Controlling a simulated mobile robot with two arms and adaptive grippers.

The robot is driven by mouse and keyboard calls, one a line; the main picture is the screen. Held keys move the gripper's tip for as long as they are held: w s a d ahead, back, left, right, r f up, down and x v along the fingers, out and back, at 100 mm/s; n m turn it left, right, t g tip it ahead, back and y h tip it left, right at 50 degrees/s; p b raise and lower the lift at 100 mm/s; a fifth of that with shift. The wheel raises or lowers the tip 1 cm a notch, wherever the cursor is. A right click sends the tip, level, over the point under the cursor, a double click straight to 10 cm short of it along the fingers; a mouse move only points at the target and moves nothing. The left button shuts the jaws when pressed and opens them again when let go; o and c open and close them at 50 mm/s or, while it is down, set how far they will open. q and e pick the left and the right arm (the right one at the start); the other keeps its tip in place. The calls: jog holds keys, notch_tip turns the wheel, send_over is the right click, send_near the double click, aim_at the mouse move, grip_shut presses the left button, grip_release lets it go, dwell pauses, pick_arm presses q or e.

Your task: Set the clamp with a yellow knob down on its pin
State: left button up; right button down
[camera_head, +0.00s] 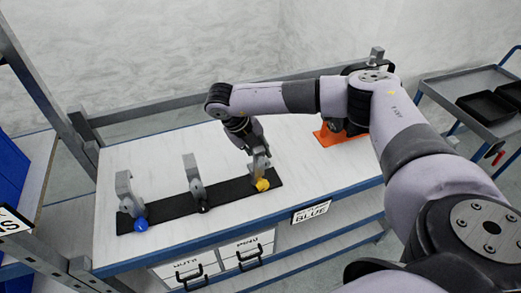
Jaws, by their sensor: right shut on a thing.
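The clamp with a yellow knob (262,185) is a grey hook-shaped piece at the right end of the black strip (222,199) on the bench. My right gripper (257,160) comes down on it from above and is shut on its grey upper part. The gripper hides much of this clamp. Its pin is not visible, and I cannot tell whether the clamp touches the strip or hangs just above it. My left gripper is not in view.
A blue-knobbed clamp (131,199) and a black-knobbed clamp (195,183) stand on the same strip to the left. An orange base (331,135) is behind my right arm. A grey cart (455,90) with black trays stands at right. The white bench top (140,155) is mostly bare.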

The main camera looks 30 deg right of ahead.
jog(key=shift+f+b, duration=0.75)
jog(key=shift+f, duration=0.15)
jog(key=c, duration=1.4)
grip_release()
jog(key=shift+o, duration=0.4)
jog(key=o, duration=0.7)
jog(key=shift+r, duration=0.1)
jog(key=shift+p+v, duration=2.6)
jog(key=shift+v, duration=2.85)
